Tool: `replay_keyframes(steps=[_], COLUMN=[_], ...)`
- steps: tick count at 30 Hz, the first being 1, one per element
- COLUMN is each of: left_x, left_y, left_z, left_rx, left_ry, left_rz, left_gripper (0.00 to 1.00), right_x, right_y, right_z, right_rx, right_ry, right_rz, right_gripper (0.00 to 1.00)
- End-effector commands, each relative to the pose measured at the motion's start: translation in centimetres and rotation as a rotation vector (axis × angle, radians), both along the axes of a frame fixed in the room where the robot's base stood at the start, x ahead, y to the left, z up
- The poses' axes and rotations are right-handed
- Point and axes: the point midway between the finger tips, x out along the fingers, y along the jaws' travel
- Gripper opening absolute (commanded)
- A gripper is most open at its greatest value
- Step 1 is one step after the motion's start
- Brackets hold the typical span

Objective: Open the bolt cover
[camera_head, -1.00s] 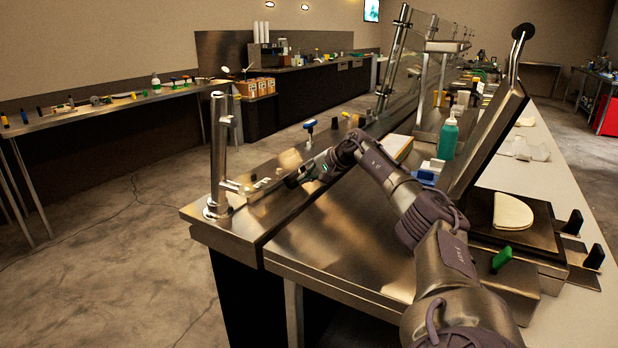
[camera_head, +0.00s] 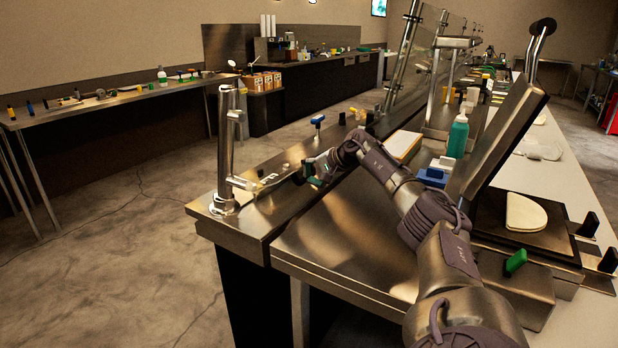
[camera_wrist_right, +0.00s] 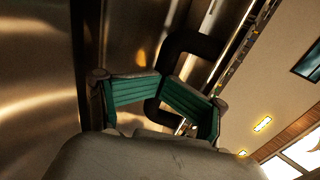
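No part clearly recognisable as a bolt cover shows. My right gripper (camera_head: 312,172) is low over the left side of the metal counter (camera_head: 345,235), just right of the upright metal post (camera_head: 226,145). In the right wrist view its two green-padded fingers (camera_wrist_right: 162,97) stand apart. A dark curved handle (camera_wrist_right: 190,45) shows between and behind them; whether they touch it cannot be told. The griddle's metal lid (camera_head: 505,130) is raised and leans right, with a dark-tipped handle (camera_head: 541,40) on top. My left gripper is out of view.
A folded tortilla (camera_head: 524,213) lies on the dark griddle plate (camera_head: 490,226) at right. A teal bottle (camera_head: 458,135) and a blue-and-white item (camera_head: 433,176) stand behind my arm. The floor at left is open.

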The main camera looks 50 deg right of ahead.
Motion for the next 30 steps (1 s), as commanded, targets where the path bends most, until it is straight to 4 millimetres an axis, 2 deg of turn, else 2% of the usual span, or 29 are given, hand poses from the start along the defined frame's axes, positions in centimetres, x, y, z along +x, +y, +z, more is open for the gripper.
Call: replay_keyframes(steps=[5, 18, 30], left_x=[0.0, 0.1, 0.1], left_y=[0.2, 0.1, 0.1], left_z=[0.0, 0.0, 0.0], left_rx=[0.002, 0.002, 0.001], left_ry=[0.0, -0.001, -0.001], left_rz=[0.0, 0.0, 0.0], left_gripper=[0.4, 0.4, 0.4], right_x=[-0.2, -5.3, -5.8], right_y=[0.3, -0.5, -0.5], right_z=[0.0, 4.1, 4.8], right_rx=[0.004, 0.0, 0.002], right_ry=[0.004, 0.002, -0.002], right_rz=[0.01, 0.003, 0.002], right_gripper=[0.39, 0.39, 0.39])
